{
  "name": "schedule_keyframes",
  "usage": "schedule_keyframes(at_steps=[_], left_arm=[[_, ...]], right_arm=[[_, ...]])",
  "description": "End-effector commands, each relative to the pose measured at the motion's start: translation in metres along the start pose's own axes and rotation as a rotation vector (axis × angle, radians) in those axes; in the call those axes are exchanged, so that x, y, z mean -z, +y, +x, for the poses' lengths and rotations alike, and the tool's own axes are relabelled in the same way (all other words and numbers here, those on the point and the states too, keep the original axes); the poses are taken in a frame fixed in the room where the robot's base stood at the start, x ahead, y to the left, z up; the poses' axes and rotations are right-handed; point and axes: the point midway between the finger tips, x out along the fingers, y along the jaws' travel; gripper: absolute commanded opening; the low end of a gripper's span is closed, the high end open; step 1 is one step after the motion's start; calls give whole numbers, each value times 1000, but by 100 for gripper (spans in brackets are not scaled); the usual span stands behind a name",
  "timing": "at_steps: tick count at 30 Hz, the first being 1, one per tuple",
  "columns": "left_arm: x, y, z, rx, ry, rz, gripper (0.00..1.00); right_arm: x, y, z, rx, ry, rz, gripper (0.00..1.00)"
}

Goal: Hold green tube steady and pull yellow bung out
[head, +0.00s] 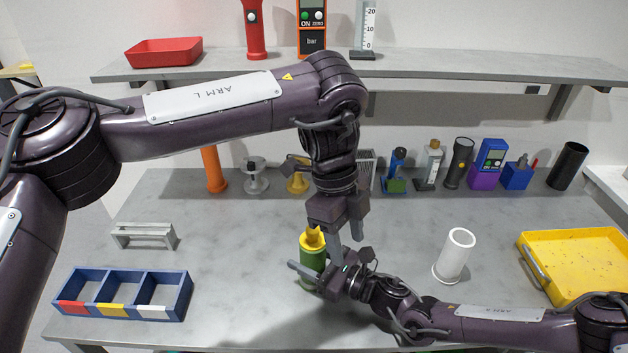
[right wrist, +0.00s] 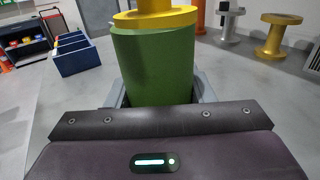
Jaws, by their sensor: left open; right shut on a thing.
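The green tube (head: 311,259) stands upright on the grey bench near its front middle. It also shows large in the right wrist view (right wrist: 152,68). The yellow bung (head: 312,239) sits in the tube's top, its flange on the rim; it also shows in the right wrist view (right wrist: 155,18), cut off at the top. My right gripper (head: 310,272) is shut around the green tube from the right. My left gripper (head: 346,238) is open and empty, fingers pointing down, just right of the bung in the head view. I see no contact between it and the bung.
A white cylinder (head: 455,256) stands to the right, near a yellow tray (head: 575,262). A blue three-part bin (head: 125,292) and a grey bracket (head: 144,236) are at left. Several items line the back, including an orange cylinder (head: 214,168) and a grey spool (head: 256,176).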

Motion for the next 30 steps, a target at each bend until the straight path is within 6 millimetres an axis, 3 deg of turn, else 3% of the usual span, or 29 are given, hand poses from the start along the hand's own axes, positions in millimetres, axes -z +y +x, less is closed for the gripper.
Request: schedule_keyframes(at_steps=[3, 6, 12, 17, 30], left_arm=[[-32, -13, -35, 11, -124, -33, 50], [-50, -18, -61, 26, -193, -61, 50], [-66, -22, -83, 43, -249, -87, 50], [-71, -22, -68, 40, -249, -88, 50], [-90, -24, 9, 41, -249, -89, 50]], right_arm=[[1, 0, 0, 0, 1, 1, 21], [1, 0, 0, 0, 1, 1, 21], [1, 0, 0, 0, 1, 1, 21], [0, 0, 0, 0, 1, 1, 21], [0, 0, 0, 0, 1, 1, 21]])
